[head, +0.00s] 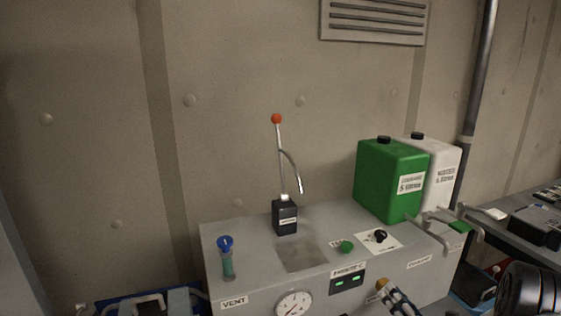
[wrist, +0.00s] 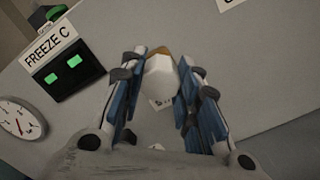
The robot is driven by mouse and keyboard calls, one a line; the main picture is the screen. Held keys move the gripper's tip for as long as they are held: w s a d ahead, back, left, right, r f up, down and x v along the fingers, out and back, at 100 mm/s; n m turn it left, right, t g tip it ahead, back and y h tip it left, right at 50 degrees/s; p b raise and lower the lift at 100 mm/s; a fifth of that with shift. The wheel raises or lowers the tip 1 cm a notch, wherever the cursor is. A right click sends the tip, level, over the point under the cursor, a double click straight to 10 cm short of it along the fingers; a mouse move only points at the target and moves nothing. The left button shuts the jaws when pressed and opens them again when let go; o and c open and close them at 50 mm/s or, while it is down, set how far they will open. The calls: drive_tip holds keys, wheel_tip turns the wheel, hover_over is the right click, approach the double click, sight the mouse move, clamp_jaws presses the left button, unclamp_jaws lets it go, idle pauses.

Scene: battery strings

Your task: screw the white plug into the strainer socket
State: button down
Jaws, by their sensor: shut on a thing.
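The white plug (wrist: 162,80) sits between the blue-padded fingers of my gripper (wrist: 163,66) in the wrist view, with its faceted white end towards the camera. My gripper is shut on it. A brass-coloured part (wrist: 158,50) shows just beyond the plug; I take it for the strainer socket, and cannot tell how far the plug sits in it. In the head view my gripper (head: 388,289) is at the front face of the grey cabinet, with the brass-coloured part (head: 381,284) at its tips. The plug is not clear there. A label below the plug is mostly hidden by the fingers.
The grey cabinet (head: 222,285) carries a FREEZE C display (wrist: 73,72), a dial gauge (wrist: 20,118) and a lever pump (head: 285,217). Green (head: 385,180) and white (head: 443,170) canisters stand at the back right. A blue-capped tube (head: 227,260) is at the left.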

drive_tip(key=shift+w+a+r+m+p, duration=0.1)
drive_tip(key=shift+m+p, duration=0.5)
drive_tip(key=shift+m, duration=0.4)
drive_tip(key=shift+r+m+p, duration=0.1)
drive_tip(key=shift+m+p, duration=0.45)
drive_tip(key=shift+m, duration=0.45)
drive_tip(key=shift+r+m+p, duration=0.1)
drive_tip(key=shift+m+p, duration=0.6)
drive_tip(key=shift+m, duration=0.1)
drive_tip(key=shift+m+p, duration=1.1)
drive_tip(key=shift+m, duration=1)
drive_tip(key=shift+r+m+p, duration=0.15)
drive_tip(key=shift+m+p, duration=0.4)
drive_tip(key=shift+m, duration=0.25)
drive_tip(key=m+p, duration=0.1)
drive_tip(key=m, duration=0.3)
drive_tip(key=shift+h+p, duration=0.3)
drive_tip(key=shift+p, duration=0.1)
